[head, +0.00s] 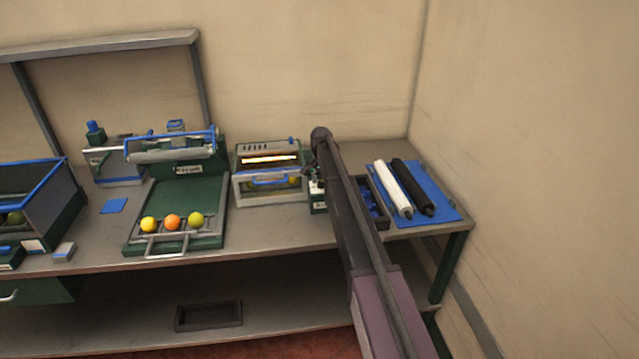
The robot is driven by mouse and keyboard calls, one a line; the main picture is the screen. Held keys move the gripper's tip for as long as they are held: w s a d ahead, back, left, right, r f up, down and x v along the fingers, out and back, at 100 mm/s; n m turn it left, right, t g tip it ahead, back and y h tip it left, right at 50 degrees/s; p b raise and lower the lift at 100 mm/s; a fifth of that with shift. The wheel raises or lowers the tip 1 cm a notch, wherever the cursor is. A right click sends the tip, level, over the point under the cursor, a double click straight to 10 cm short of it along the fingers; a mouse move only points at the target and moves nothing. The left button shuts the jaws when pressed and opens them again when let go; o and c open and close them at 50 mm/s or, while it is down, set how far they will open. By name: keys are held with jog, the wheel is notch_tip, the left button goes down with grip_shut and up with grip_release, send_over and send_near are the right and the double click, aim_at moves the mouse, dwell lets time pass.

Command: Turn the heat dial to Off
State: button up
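A small white and green heater box (270,188) stands on the workbench near the wall, with a glowing orange bar (270,159) across its upper front and a blue handle below. Round yellowish things show dimly behind its lower front. I cannot make out the heat dial or its setting; the heater's right edge lies close to my arm. My arm reaches in from the lower right, and my gripper (313,172) seems to hang at the heater's right side. It is small and dark here, so its fingers and any contact cannot be told.
Left of the heater, a green press-like unit (180,200) holds a yellow, an orange and a green ball. A blue mat (432,190) with a white and a black roller lies at the right. A small green-white box (318,200) stands by my arm. The bench front is mostly clear.

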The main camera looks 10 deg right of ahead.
grip_shut()
jog(key=shift+a, duration=0.15)
